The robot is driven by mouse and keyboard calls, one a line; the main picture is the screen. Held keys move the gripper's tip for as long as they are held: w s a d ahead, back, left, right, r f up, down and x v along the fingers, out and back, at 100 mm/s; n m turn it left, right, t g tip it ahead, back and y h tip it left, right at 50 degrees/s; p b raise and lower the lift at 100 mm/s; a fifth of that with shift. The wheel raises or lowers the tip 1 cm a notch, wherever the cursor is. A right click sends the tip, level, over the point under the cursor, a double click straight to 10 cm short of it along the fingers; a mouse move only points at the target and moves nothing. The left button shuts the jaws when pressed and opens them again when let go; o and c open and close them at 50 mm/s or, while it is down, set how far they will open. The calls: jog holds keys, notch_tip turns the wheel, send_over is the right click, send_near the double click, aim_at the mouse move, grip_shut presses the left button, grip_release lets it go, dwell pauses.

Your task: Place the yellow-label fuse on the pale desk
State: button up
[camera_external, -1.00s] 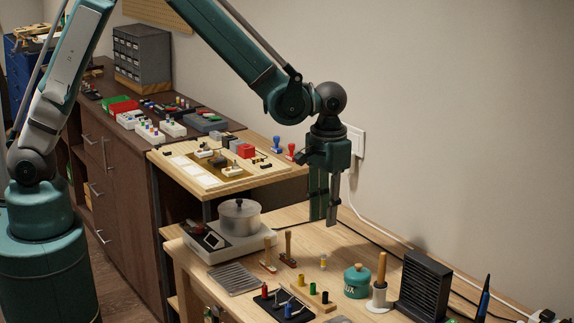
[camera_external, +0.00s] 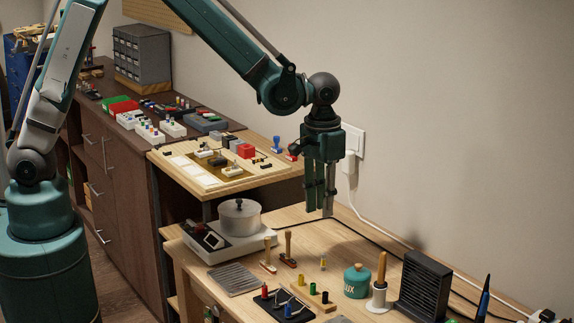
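A small pale cylinder with a yellow band (camera_external: 323,264), which looks like the yellow-label fuse, stands upright on the pale wooden desk (camera_external: 350,240). It is left of the teal flux pot (camera_external: 357,281) and behind a small wooden rack. My gripper (camera_external: 322,214) points straight down above the back of the desk, above and apart from this cylinder. Its fingers overlap in this view, so their opening is unclear. I see nothing held between them.
A metal pot (camera_external: 239,218) stands on a hotplate at the desk's left. In front are a wooden rack (camera_external: 313,297) with coloured cylinders and a black tray (camera_external: 281,307). A black fan-like box (camera_external: 423,285) stands right. A raised shelf (camera_external: 210,178) lies behind the pot.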

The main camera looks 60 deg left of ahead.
jog(key=s+a+r+t, duration=0.2)
jog(key=s+a+r, duration=0.3)
jog(key=a+r, duration=0.4)
jog(key=s+a+r+t, duration=0.1)
jog(key=s+a+r, duration=0.3)
jog(key=a+r, duration=0.4)
jog(key=s+a+r+t, duration=0.2)
jog(key=s+a, duration=0.5)
jog(key=s, duration=0.1)
jog(key=s+a+r+t, duration=0.2)
jog(key=s+a, duration=0.4)
jog(key=s, duration=0.2)
jog(key=shift+s+a+r, duration=0.25)
jog(key=shift+s+a, duration=0.15)
